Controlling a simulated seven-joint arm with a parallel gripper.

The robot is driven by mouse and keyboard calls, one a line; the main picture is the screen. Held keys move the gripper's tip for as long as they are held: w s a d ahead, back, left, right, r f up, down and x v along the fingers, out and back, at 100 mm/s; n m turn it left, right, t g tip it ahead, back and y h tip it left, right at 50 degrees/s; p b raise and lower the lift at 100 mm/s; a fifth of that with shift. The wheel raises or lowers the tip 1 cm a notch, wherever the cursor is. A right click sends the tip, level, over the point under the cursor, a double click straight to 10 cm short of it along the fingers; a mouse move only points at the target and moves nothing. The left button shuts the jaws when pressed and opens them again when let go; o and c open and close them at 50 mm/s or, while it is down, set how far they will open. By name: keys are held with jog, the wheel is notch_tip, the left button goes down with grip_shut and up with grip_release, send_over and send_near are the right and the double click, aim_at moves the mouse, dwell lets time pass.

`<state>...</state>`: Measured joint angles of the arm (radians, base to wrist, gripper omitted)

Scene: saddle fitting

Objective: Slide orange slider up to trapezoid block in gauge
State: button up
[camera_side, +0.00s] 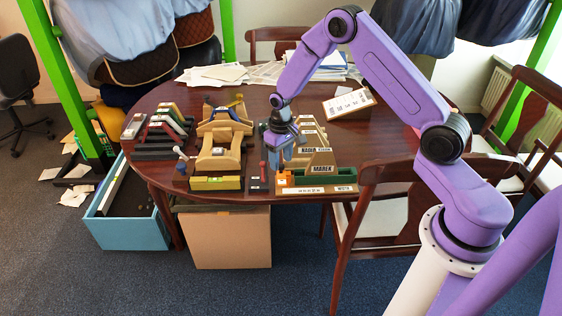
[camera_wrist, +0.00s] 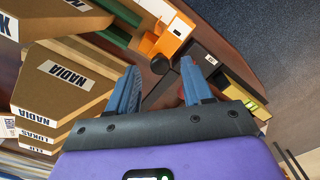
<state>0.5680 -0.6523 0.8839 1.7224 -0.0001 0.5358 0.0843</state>
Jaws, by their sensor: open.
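The orange slider (camera_side: 284,180) sits at the left end of the gauge (camera_side: 316,190), a low wooden base with a white scale strip and green parts. The slider also shows in the wrist view (camera_wrist: 174,39), with a dark round knob at its near end. My gripper (camera_side: 280,163) is open and empty, just above and behind the slider. In the wrist view its blue fingers (camera_wrist: 158,78) are apart, with the slider beyond their tips.
More labelled wooden blocks (camera_wrist: 70,85) stand close behind the gauge. A red-knobbed lever (camera_side: 262,171) and a wooden fixture with a yellow bar (camera_side: 216,183) are to the left. A tilted labelled board (camera_side: 349,103) and papers (camera_side: 225,72) lie farther back. The table's front edge is close.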

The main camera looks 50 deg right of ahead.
jog(key=shift+f, duration=0.75)
jog(key=shift+c, duration=0.3)
grip_shut()
jog(key=shift+s+d, duration=1.6)
jog(key=shift+d, duration=0.05)
jog(key=shift+o, duration=0.3)
grip_release()
jog(key=shift+r, duration=0.1)
notch_tip(320, 180, up, 17)
jog(key=shift+r, duration=0.15)
